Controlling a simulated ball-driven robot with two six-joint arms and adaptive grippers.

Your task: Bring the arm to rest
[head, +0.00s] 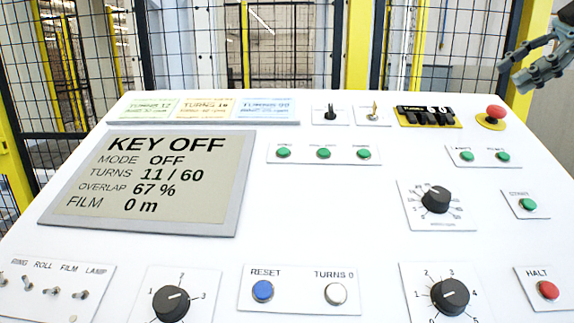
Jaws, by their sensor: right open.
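My right gripper (519,71) is at the upper right edge of the head view, in the air above the far right corner of the white control panel (330,205). Its fingers are apart and nothing is between them. It is near the red mushroom button (495,112) on its yellow base and looks clear of it. My left gripper is out of view. The display (150,180) reads KEY OFF, MODE OFF, TURNS 11 / 60, OVERLAP 67 %, FILM 0 m.
A key switch (374,110), a black toggle (330,112) and a black-and-yellow counter (428,116) line the panel's back. Dials, green buttons, a blue RESET button (262,291) and a red HALT button (548,290) fill the front and right. A mesh fence (310,45) stands behind.

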